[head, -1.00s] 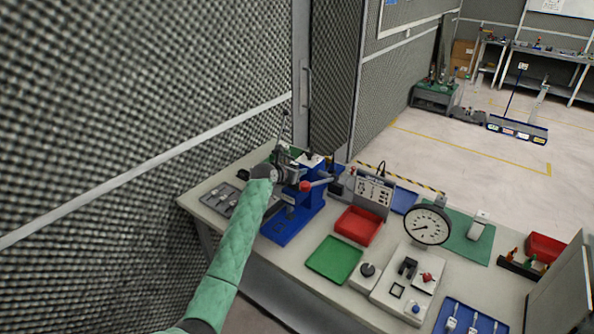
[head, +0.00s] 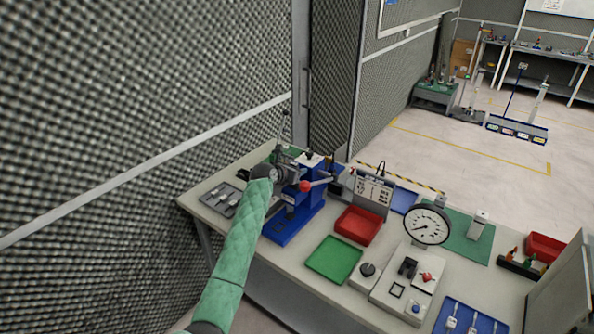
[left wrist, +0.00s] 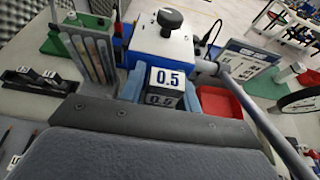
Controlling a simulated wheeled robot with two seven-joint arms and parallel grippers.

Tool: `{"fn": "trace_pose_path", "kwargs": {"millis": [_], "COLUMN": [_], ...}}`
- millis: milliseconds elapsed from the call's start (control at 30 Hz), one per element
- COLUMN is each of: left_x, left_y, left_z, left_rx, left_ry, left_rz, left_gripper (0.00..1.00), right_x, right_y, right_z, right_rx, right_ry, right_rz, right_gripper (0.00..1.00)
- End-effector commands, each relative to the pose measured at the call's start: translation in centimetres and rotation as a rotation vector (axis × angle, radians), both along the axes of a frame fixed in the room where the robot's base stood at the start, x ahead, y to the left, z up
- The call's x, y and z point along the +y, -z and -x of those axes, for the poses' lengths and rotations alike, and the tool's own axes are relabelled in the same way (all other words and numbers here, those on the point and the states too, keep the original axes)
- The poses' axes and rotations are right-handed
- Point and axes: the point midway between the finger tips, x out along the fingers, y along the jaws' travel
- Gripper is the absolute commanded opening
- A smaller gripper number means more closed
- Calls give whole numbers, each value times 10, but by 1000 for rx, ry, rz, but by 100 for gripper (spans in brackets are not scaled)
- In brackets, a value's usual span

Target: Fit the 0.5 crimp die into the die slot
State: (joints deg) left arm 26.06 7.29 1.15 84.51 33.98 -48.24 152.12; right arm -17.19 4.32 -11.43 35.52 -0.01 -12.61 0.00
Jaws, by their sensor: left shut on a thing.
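The 0.5 crimp die (left wrist: 165,88) is a small block with a white label reading 0.5 on two faces. My left gripper (left wrist: 163,97) is shut on it, with a light blue finger at each side. The die sits right in front of the blue press (left wrist: 160,45) with its black knob. In the head view my left gripper (head: 278,174) is at the left side of the blue press (head: 292,222), and the die cannot be made out there. The die slot is hidden, so I cannot tell whether the die touches it. My right gripper is not in view.
A grey tray with dies (head: 226,198) lies left of the press. A red tray (head: 359,225), a green tray (head: 334,259) and a dial gauge (head: 427,226) stand further right. The mesh wall is close on the left.

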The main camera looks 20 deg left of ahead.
Motion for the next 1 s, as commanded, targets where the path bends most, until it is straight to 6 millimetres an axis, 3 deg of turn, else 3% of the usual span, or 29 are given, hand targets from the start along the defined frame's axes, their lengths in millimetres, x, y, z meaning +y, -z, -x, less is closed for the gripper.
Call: {"fn": "trace_pose_path", "kwargs": {"millis": [1000], "left_x": [0], "left_y": [19], "left_z": [0], "left_rx": [0], "left_ry": [0], "left_rz": [1], "left_gripper": [6], "right_x": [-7], "right_y": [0], "right_z": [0], "right_rx": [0], "right_ry": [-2], "right_rz": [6], "right_gripper": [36]}}
